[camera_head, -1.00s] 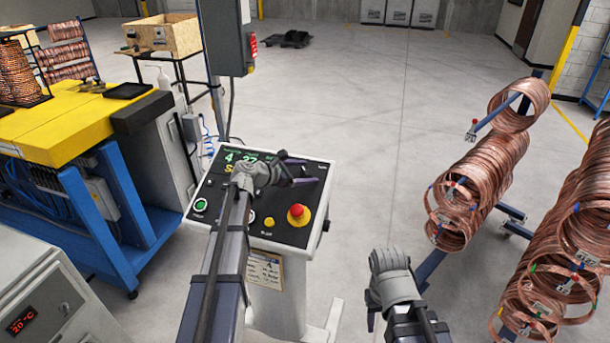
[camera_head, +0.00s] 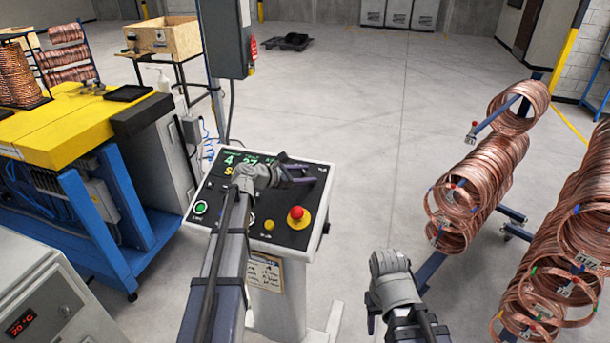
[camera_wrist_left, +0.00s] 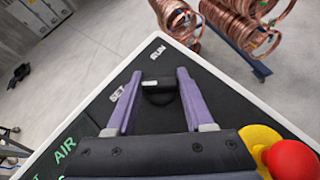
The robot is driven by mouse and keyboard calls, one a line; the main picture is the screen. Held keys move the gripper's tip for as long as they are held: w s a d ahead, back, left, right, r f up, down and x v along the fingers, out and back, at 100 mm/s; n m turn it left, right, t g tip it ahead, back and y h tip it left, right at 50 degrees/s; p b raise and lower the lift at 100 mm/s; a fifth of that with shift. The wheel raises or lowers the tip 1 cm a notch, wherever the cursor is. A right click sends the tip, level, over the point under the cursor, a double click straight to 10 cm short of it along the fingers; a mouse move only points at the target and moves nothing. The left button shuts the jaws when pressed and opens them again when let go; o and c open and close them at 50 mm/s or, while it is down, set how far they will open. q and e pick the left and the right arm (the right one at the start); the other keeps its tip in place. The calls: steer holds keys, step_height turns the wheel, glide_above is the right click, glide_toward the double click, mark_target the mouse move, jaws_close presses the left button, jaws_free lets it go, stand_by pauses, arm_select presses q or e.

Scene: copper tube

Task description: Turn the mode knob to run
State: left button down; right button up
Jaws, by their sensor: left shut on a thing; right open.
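The black mode knob (camera_wrist_left: 159,92) sits on the dark panel of the control box (camera_head: 215,183), between the printed words SET (camera_wrist_left: 117,93) and RUN (camera_wrist_left: 158,52). A pale mark shows at its left end in the left wrist view, on the SET side. My left gripper (camera_wrist_left: 160,76) is shut on the knob, one purple finger on each side. In the head view my left gripper (camera_head: 300,170) is at the panel's far right corner, and its fingers partly hide the knob. My right gripper (camera_head: 396,304) is open and empty, in front and to the right of the box.
A red emergency button (camera_head: 296,213) and a yellow button (camera_head: 269,225) are close in front of the knob. A green button (camera_head: 200,207) is at the left. Copper coils (camera_head: 480,185) hang on a rack at the right.

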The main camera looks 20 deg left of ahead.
arm_select(q)
steer(key=shift+w, duration=0.1)
steer(key=m+g+p, duration=0.1)
steer(key=m+g+h+p, duration=0.1)
steer(key=m, duration=0.1)
steer(key=shift+w+a+r+m+g, duration=0.15)
steer(key=shift+r+m+g, duration=0.05)
steer(key=shift+m+g, duration=0.1)
steer(key=m+g+p, duration=0.3)
steer(key=m+g, duration=0.2)
steer(key=m, duration=0.1)
steer(key=shift+m+g+h+p, duration=0.3)
steer(key=shift+h+p, duration=0.05)
steer(key=shift+h, duration=0.05)
steer(key=m+g+y+p, duration=0.1)
steer(key=m+g+p, duration=0.1)
steer(key=m+g, duration=0.1)
steer(key=shift+m, duration=0.5)
steer(key=shift+f+m+g+y+p, duration=0.1)
steer(key=shift+m+g+y+p, duration=1.1)
steer(key=shift+m, duration=0.5)
steer(key=shift+c, duration=1.4)
jaws_free()
